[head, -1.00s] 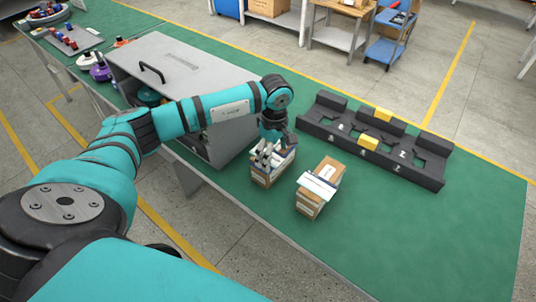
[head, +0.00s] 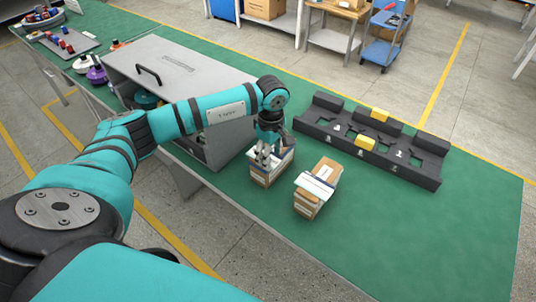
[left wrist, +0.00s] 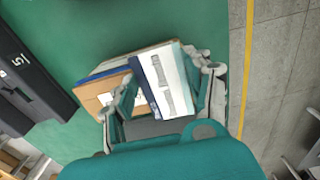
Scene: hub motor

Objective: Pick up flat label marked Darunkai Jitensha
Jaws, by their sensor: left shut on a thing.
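My left gripper (head: 265,155) points down at the open top of the nearer-left small cardboard box (head: 262,179) on the green table. In the left wrist view my left gripper (left wrist: 168,92) is shut on a flat white label (left wrist: 163,74) with a grey strap-like picture and dark and teal edges. Its lettering cannot be read, and its lower end is hidden by the gripper. A second cardboard box (head: 303,209) stands just to the right, with white flat pieces (head: 314,184) across its top. My right gripper is not in view.
A black fixture (head: 410,170) with cut-out slots and yellow blocks (head: 365,143) lies behind and right of the boxes. A large grey case (head: 180,65) with a handle stands left. The table's right part is clear.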

